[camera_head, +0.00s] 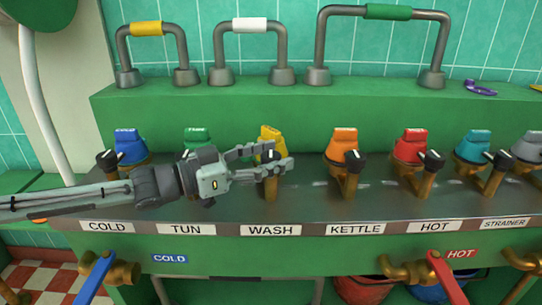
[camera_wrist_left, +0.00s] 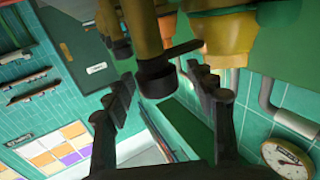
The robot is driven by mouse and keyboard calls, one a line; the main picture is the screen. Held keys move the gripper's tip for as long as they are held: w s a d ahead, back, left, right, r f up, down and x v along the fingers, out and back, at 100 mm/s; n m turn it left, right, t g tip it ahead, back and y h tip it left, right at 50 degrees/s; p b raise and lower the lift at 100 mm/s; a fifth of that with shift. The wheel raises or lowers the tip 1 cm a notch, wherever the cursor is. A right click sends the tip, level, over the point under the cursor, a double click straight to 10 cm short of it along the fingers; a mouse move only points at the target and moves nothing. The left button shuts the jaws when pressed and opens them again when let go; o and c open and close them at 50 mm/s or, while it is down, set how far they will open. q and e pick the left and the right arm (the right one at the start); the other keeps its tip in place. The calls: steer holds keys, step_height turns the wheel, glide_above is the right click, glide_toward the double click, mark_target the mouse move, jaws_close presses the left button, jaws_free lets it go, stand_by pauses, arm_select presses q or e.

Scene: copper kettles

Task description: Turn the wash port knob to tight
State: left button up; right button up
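The wash port has a yellow cap (camera_head: 268,133) and a brass body (camera_head: 271,188) behind the WASH label (camera_head: 270,230). Its small black knob (camera_head: 271,156) is partly hidden by my left gripper (camera_head: 277,157), which reaches in from the left with its fingers around the knob. In the left wrist view the dark round knob (camera_wrist_left: 156,80) with a lever-like pointer (camera_wrist_left: 178,50) sits between the open fingers (camera_wrist_left: 166,88). Gaps show on both sides, so the fingers look apart from it. My right gripper is not in view.
Neighbouring ports are blue COLD (camera_head: 130,147), green TUN (camera_head: 196,137), orange KETTLE (camera_head: 344,145) and red HOT (camera_head: 411,146), all on the same dark panel. Metal pipe handles (camera_head: 250,25) stand on the green ledge behind. Blue (camera_head: 95,280) and red (camera_head: 446,278) levers hang in front.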

arm_select(q)
steer(key=shift+s+a, duration=0.1)
steer(key=v, duration=1.1)
steer(key=shift+s+a, duration=0.2)
steer(key=shift+a, duration=0.15)
